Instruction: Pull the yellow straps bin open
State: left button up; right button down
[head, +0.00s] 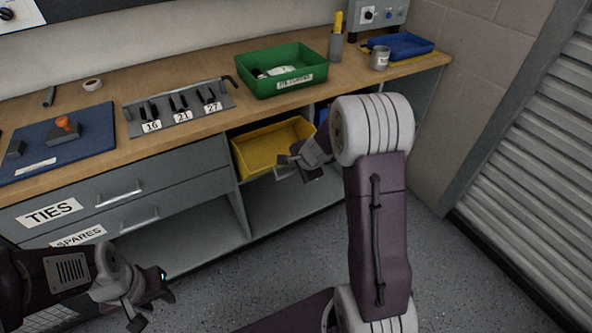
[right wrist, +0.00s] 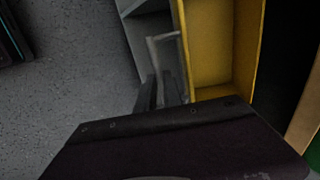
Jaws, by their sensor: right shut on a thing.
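The yellow bin (head: 268,150) sits in the open bay under the worktop, with its inside showing past the worktop edge. In the right wrist view the bin (right wrist: 223,50) shows its inner walls and a pale grey handle (right wrist: 164,38) on its front. My right gripper (head: 286,162) is at the bin's front and shut on the handle; its fingers (right wrist: 158,92) show beside the handle, and the exact contact is partly hidden. My left gripper (head: 152,304) is open and empty, low in front of the drawers.
A green bin (head: 283,84), a rack with numbered tools (head: 178,108) and a blue mat (head: 92,130) are on the worktop. Drawers marked TIES (head: 50,212) and SPARES are at left. The grey floor (head: 440,260) is clear near the shutter (head: 535,150).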

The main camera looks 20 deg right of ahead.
jog(key=c, duration=1.5)
grip_release()
jog(key=shift+r, duration=0.1)
jog(key=p+v, duration=0.4)
jog(key=v, duration=0.5)
